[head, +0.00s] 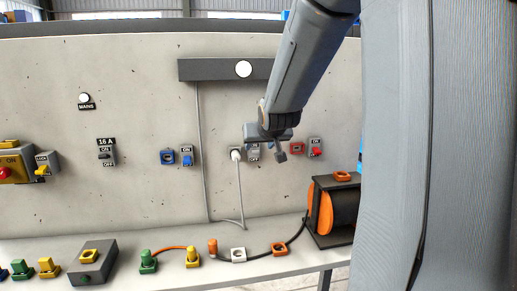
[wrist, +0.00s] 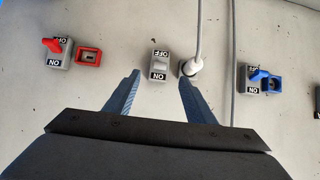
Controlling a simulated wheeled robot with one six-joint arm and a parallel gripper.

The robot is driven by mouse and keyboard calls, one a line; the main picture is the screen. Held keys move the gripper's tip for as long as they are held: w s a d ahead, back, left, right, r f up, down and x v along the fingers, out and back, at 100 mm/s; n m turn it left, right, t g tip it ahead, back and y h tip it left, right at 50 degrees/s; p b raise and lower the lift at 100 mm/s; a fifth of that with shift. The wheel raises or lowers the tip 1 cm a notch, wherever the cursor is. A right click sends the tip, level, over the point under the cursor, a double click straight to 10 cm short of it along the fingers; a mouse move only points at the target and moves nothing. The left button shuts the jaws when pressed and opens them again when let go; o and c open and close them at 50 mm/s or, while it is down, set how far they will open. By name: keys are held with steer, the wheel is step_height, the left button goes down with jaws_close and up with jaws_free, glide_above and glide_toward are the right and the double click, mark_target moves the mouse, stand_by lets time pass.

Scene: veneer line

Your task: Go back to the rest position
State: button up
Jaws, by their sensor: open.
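A grey ON/OFF switch (wrist: 159,64) shows beyond the gap between the fingertips. My forearm comes down from the upper right in the head view.
A red socket (head: 298,149) and red switch (head: 316,148) are right of my gripper; a blue socket (head: 168,157) and blue switch (head: 187,158) are left. Below, the bench (head: 190,278) holds coloured connectors and a cable reel (head: 335,210). A dark bar (head: 210,70) crosses the panel above.

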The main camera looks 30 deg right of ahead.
steer(key=shift+s+r, duration=0.15)
stand_by(0.4)
steer(key=s+a+f+n+g+y, duration=0.1)
steer(key=s+a+f+g, duration=0.3)
steer(key=s+a+f, duration=0.5)
steer(key=s+a+f+n+g+y+b, duration=0.1)
steer(key=s+a+f+n+g+y, duration=0.1)
steer(key=s+a+f+g, duration=0.3)
steer(key=s+a+f, duration=0.4)
steer(key=s+f, duration=0.3)
steer(key=s, duration=0.4)
steer(key=shift+s+f, duration=0.2)
steer(key=shift+s, duration=0.15)
steer(key=shift+a, duration=0.1)
